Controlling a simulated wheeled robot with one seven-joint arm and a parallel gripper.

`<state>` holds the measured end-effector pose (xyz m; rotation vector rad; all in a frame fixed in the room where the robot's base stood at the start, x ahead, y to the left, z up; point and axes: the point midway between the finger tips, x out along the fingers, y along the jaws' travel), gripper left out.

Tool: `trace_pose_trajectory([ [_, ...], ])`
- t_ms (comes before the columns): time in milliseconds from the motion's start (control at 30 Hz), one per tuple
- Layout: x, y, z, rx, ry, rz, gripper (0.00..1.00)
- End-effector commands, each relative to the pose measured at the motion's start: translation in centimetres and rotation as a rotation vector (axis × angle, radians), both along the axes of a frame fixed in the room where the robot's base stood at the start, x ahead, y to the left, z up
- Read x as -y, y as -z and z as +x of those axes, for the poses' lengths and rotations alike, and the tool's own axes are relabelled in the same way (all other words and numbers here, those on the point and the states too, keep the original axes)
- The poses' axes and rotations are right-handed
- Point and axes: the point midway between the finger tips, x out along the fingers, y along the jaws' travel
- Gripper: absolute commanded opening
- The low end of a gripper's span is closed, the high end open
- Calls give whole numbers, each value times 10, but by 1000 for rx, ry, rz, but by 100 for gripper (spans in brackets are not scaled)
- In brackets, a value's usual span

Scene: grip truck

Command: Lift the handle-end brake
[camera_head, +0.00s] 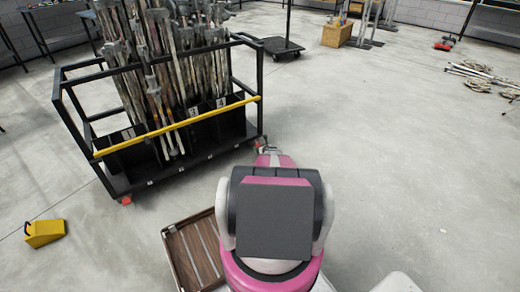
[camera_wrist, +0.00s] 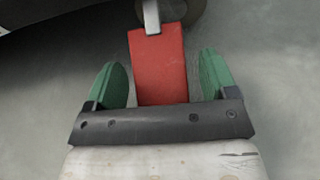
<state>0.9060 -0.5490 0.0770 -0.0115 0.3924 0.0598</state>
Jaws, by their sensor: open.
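The grip truck is a black frame cart (camera_head: 90,85) in the left half of the head view, loaded with many stands. In the wrist view, a red brake pedal (camera_wrist: 158,62) lies between the two green fingertips of my gripper (camera_wrist: 161,82), with a grey metal piece at its far end. The fingers are open, one on each side of the pedal, with gaps showing. Whether they are above it or level with it is hard to tell. In the head view, my pink arm reaches the cart's near right corner and hides most of the gripper.
Another red brake (camera_head: 125,201) shows at the cart's near left corner. A yellow wedge (camera_head: 45,233) lies on the floor at left. A brown slatted crate (camera_head: 195,252) stands close to my arm's left. The floor at right is mostly clear.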

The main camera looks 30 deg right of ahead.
Motion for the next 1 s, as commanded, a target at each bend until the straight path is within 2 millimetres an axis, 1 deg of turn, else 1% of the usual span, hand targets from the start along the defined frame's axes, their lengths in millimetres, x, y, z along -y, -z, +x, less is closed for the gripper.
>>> trace_pose_trajectory([
  [133,0,0,0,0,0,0,79],
  [167,0,0,0,0,0,0,69],
  [200,0,0,0,0,0,0,56],
  [267,0,0,0,0,0,0,36],
  [300,0,0,0,0,0,0,23],
  [333,0,0,0,0,0,0,14],
  [367,0,0,0,0,0,0,10],
  [667,0,-3,-1,-27,0,-4,11],
  [1000,-1,-14,-3,-169,-1,-14,11],
])
